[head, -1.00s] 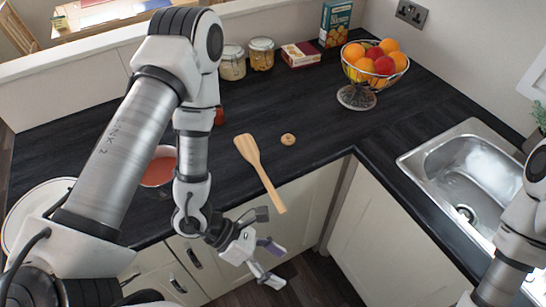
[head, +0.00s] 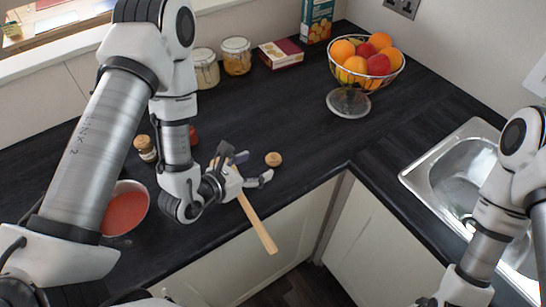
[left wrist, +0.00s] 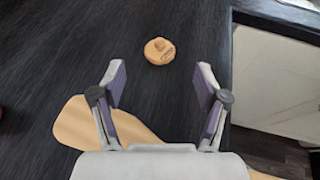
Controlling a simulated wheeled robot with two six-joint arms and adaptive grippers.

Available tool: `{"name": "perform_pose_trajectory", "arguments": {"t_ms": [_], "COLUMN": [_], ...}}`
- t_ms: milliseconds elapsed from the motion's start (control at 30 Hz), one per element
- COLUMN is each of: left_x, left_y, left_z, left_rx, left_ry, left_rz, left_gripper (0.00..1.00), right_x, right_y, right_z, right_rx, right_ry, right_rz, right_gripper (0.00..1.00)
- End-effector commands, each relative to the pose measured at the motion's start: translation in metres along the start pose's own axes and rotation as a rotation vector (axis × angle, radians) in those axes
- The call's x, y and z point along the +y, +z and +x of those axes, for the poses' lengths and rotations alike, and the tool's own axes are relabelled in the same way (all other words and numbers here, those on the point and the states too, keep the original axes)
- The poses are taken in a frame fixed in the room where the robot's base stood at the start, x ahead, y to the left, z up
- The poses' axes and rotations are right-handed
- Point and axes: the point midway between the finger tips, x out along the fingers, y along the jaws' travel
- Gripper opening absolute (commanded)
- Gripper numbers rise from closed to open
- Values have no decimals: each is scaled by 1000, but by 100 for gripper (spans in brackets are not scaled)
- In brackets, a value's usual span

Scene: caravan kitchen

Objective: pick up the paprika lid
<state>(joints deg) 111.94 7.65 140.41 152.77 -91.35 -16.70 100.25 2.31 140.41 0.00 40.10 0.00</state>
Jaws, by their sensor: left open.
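The paprika lid, a small round wooden lid with a knob (head: 273,159), lies on the dark worktop near its front edge. It also shows in the left wrist view (left wrist: 159,51), just beyond the fingertips and centred between them. My left gripper (head: 253,167) is open and empty, close to the lid on its left side and above the wooden spatula. In the left wrist view, the fingers (left wrist: 161,82) are spread apart with bare worktop between their tips. My right arm is at the right, but its gripper does not show.
A wooden spatula (head: 257,222) lies under my left gripper, its handle overhanging the counter edge. A pan of red sauce (head: 125,208) and a cork-topped jar (head: 145,148) stand left. A fruit bowl (head: 366,68) is at the back right. Worktop behind the lid is clear.

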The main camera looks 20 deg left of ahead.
Motion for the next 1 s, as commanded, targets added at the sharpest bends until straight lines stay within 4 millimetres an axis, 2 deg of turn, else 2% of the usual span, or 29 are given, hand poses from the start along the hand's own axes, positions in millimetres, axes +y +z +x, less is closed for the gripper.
{"name": "perform_pose_trajectory", "arguments": {"t_ms": [233,333,433,600,733,767,1000], "left_x": [-2,-2,-2,-2,-2,-2,-2], "left_y": [6,4,1,0,0,0,0], "left_z": [36,54,62,62,62,62,62], "left_rx": [0,-1,0,0,0,0,1], "left_ry": [-5,-3,-3,-2,-2,-2,-2], "left_rz": [3,1,-1,-2,-2,-2,-2], "left_gripper": [74,74,74,74,33,29,28], "right_x": [0,0,0,0,0,0,0], "right_y": [0,-1,0,0,0,0,0], "right_z": [-28,-32,-32,-30,-30,-30,-30], "right_rx": [1,2,1,1,1,1,1], "right_ry": [0,0,0,0,0,0,0], "right_rz": [0,0,0,0,0,0,0], "right_gripper": [40,40,40,40,40,40,40]}}
